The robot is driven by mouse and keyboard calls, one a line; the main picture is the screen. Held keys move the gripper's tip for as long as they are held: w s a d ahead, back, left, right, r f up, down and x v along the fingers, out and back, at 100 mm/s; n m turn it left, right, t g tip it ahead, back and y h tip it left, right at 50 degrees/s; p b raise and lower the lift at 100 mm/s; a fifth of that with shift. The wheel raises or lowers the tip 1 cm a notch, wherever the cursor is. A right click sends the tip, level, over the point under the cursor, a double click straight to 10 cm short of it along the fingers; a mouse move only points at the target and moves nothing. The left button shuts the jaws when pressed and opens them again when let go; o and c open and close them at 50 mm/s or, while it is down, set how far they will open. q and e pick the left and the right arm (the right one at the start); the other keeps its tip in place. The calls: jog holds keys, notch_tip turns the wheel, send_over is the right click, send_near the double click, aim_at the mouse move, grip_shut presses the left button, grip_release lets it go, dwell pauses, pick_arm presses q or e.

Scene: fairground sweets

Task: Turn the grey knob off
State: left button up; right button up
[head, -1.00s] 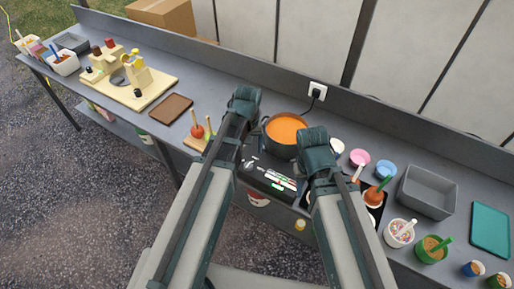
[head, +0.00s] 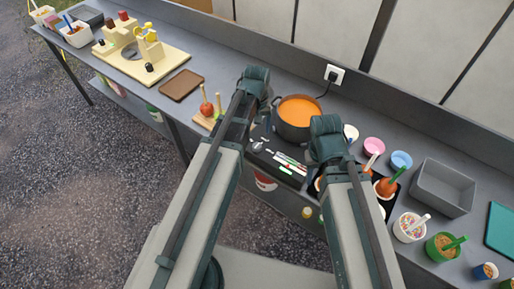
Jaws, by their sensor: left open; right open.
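A black cooker (head: 262,160) sits on the grey counter under a dark pot (head: 297,128) of orange liquid. Its front strip carries small white, red and green marks (head: 288,163). A small grey shape (head: 257,146) near its left end may be the grey knob, but it is too small to be sure or to read its setting. My two arms reach up over the counter, one on each side of the pot, and cover parts of the cooker. Neither gripper's fingers show; they are hidden behind or below the arms.
Left of the cooker are a board with apples on sticks (head: 206,108), a brown tray (head: 182,85) and a cream stand (head: 140,62). To the right are pink (head: 374,146) and blue bowls, sprinkle cups (head: 410,228) and a grey bin (head: 443,188). A plug (head: 334,75) is behind.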

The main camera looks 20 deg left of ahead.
aim_at(257, 146)
pick_arm(q)
notch_tip(257, 146, down, 9)
jog(key=b, duration=0.7)
jog(key=shift+r+b, duration=0.1)
jog(key=shift+b, duration=0.2)
grip_shut()
